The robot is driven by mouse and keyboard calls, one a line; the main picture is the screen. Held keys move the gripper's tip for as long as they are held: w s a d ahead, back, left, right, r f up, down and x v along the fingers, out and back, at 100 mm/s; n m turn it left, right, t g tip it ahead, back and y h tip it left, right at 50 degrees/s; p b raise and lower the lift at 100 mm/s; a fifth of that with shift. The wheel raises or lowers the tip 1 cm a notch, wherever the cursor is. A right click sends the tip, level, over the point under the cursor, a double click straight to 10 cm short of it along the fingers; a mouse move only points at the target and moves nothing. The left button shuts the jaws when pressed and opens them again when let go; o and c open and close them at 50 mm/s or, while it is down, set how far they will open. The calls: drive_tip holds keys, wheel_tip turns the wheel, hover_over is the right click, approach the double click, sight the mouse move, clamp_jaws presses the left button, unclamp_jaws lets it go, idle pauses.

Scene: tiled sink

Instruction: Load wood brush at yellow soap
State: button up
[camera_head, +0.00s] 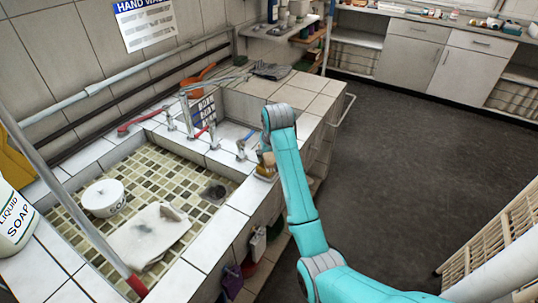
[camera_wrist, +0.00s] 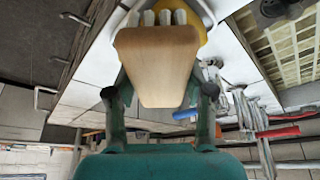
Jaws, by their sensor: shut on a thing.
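The wood brush (camera_wrist: 155,60) is a light wooden block with several white bristle tufts. My gripper (camera_wrist: 160,92) is shut on its wooden body, with one dark finger on each side. The yellow soap (camera_wrist: 203,42) is just beyond the brush in the wrist view and partly hidden by it. The bristles overlap it there; I cannot tell whether they touch. In the head view the brush (camera_head: 268,160) is small and sits directly above the yellow soap (camera_head: 264,174) on the white tiled ledge. My arm partly hides the gripper there.
Taps (camera_head: 188,112) stand behind the ledge. A liquid soap bottle (camera_head: 14,222) is at the far left. Dark floor (camera_head: 400,130) is clear on the right.

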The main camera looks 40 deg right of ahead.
drive_tip(key=shift+r, duration=0.1)
drive_tip(key=shift+r, duration=3.4)
